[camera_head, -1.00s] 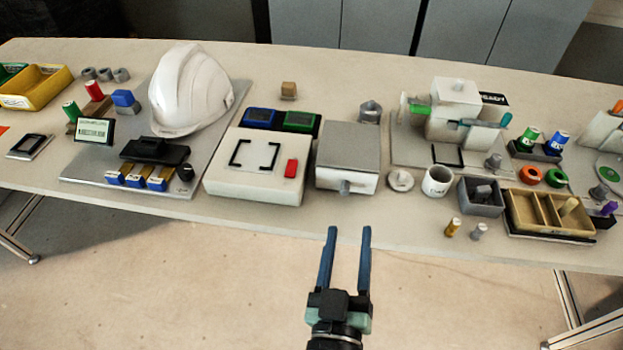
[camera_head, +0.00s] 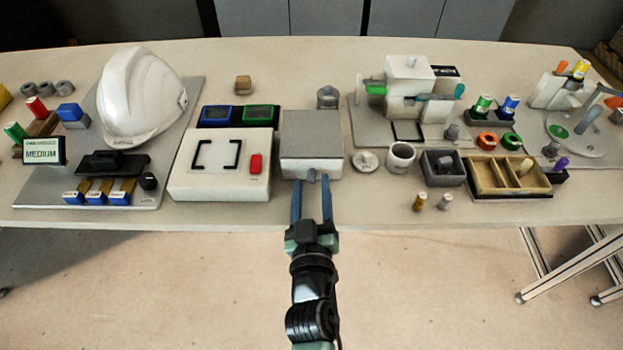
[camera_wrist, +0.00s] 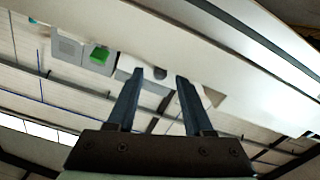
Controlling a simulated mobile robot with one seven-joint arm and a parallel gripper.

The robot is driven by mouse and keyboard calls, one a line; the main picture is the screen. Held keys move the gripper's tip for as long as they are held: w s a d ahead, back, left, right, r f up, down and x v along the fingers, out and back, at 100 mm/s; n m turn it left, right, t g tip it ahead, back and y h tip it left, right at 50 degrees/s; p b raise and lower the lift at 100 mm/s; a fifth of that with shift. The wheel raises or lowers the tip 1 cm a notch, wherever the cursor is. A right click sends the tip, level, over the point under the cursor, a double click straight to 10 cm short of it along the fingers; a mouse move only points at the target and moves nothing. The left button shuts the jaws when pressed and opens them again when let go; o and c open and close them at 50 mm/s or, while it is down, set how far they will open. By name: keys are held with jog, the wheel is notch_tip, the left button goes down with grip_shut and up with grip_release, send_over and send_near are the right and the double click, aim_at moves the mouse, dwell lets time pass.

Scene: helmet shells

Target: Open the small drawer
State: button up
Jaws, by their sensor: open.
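The small drawer unit (camera_head: 311,138) is a white box with a grey top in the middle of the table. A grey knob (camera_head: 311,176) sticks out of its front face, and the drawer looks closed. My gripper (camera_head: 311,182) is open at the table's front edge, its two blue fingers pointing at the unit with the knob between or just beyond their tips. In the wrist view the gripper (camera_wrist: 158,75) shows both fingers apart. Whether the fingers touch the knob cannot be told.
A white box with a red button (camera_head: 222,164) stands close on the left. On the right are a round grey-white disc (camera_head: 366,161), a white cup (camera_head: 401,157) and a grey bin (camera_head: 442,167). A white helmet (camera_head: 140,95) sits further left. The floor in front is clear.

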jog(key=shift+w, duration=0.7)
grip_shut()
dwell(1.1)
